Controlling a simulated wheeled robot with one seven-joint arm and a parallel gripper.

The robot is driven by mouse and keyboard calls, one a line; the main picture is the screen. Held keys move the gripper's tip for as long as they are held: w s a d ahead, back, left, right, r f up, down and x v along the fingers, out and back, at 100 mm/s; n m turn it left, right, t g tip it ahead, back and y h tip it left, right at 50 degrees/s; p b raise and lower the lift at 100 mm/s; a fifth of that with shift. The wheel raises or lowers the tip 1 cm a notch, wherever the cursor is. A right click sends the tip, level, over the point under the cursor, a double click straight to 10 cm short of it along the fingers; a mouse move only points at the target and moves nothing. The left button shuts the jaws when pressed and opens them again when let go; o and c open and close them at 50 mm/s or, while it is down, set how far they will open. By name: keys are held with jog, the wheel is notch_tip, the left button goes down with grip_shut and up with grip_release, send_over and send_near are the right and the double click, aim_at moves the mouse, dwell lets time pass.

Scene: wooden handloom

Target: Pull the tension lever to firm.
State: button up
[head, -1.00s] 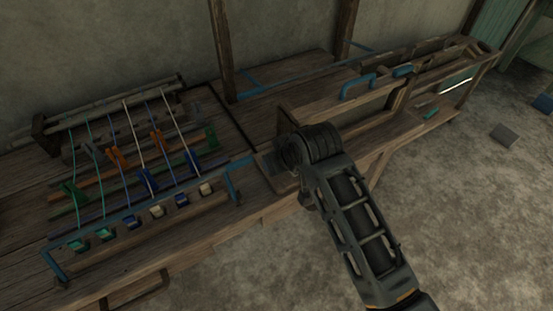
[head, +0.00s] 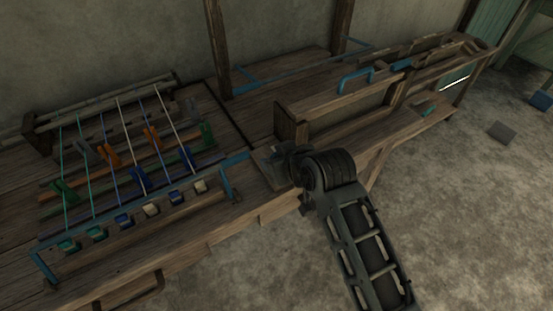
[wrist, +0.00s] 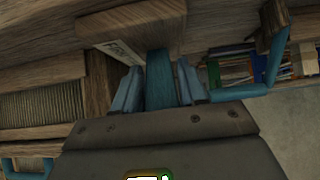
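The tension lever (wrist: 159,82) is a flat dark-blue bar in the wrist view, running up to a wooden block (wrist: 135,24). My gripper (wrist: 157,92) has one pale-blue finger on each side of the bar, close against it, and appears shut on it. A small pale label (wrist: 120,51) with partly hidden lettering lies just left of the bar. In the head view my wrist and forearm hide the fingers and the lever, at the near edge of the wooden bench (head: 247,204).
A blue-railed rack of coloured threads, clips and weights (head: 130,165) stands on the bench to the left. A wooden box-like beam with a blue handle (head: 356,80) lies behind and right of my wrist. The floor (head: 470,210) at the right is mostly clear, with a grey block (head: 501,131).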

jog(key=shift+o, duration=0.3)
jog(key=shift+s+d+r, duration=0.1)
jog(key=v, duration=0.7)
jog(key=shift+r, duration=0.2)
jog(key=shift+s+d, duration=0.15)
jog(key=s+d+f+m+t+h, duration=0.1)
jog(key=s+d+f+m+t, duration=0.3)
jog(key=s, duration=0.6)
jog(key=s+d+f+m+h, duration=0.1)
jog(key=s+d+m+h, duration=0.1)
jog(key=s+d, duration=0.65)
jog(key=s+d+r+t, duration=0.1)
jog(key=s+d+r, duration=0.1)
jog(key=s, duration=0.4)
jog(key=s+d+r+h, duration=0.1)
jog(key=s+d+r, duration=0.2)
jog(key=s+r, duration=0.2)
jog(key=s+d+r+t+h, duration=0.1)
jog(key=s+d+r, duration=0.1)
jog(key=s, duration=0.7)
jog(key=shift+d+r+m+t, duration=0.3)
jog(key=shift+d+r+m, duration=0.1)
jog(key=shift+r, duration=0.3)
